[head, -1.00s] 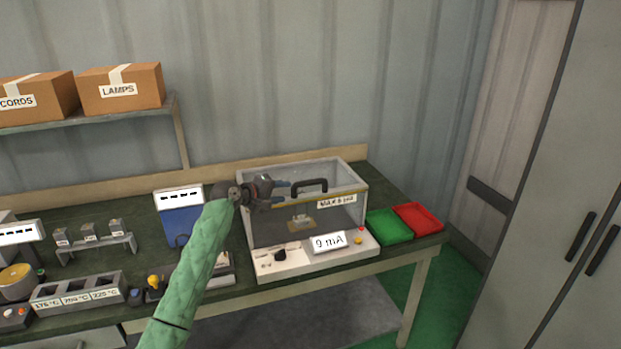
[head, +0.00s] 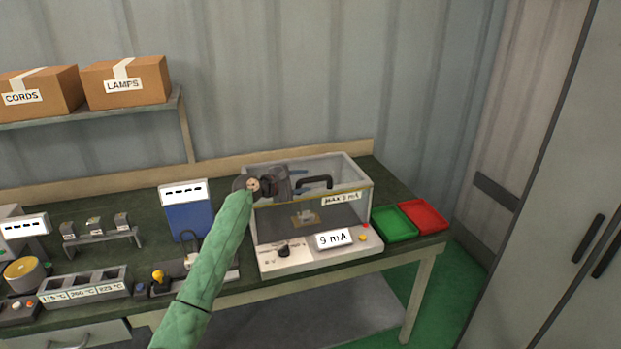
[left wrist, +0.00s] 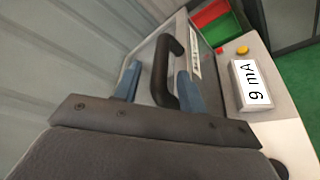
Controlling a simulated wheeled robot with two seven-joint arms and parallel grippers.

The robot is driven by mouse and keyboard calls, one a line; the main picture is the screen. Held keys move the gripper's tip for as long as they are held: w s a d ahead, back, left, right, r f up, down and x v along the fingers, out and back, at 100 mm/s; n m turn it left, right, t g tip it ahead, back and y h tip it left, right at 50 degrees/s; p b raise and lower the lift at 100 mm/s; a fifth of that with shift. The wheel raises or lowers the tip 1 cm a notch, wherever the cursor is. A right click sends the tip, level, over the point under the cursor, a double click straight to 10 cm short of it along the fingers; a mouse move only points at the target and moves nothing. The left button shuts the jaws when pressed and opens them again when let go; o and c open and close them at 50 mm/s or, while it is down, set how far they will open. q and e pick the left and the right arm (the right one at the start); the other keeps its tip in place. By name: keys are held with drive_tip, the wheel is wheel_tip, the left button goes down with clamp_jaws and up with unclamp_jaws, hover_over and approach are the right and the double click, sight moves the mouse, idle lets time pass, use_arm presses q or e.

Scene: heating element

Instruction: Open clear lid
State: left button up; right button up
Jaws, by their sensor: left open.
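The clear lid (head: 352,178) lies closed on top of a grey tester box with a "9 mA" display. Its black handle (head: 318,182) stands up from the lid, and it also shows in the left wrist view (left wrist: 160,72). My left gripper (head: 301,182) is open just left of the handle, its blue fingers pointing right toward it. In the left wrist view, the handle shows between the two fingers of the left gripper (left wrist: 155,88); I cannot tell whether they touch it. My right gripper is not in view.
Green (head: 394,224) and red (head: 423,217) trays sit right of the box. A blue device (head: 188,220) stands left of it on the bench, with a slotted block (head: 88,287) further left. Cardboard boxes (head: 125,82) stand on a shelf at the back left.

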sight(311, 180)
use_arm(q)
drive_tip(key=shift+p+x, duration=0.5)
drive_tip(key=shift+x, duration=1.4)
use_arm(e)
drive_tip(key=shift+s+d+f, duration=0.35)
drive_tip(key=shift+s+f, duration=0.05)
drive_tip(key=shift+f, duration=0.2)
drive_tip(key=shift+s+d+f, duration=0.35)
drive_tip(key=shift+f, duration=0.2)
use_arm(q)
drive_tip(key=shift+f, duration=0.1)
clamp_jaws()
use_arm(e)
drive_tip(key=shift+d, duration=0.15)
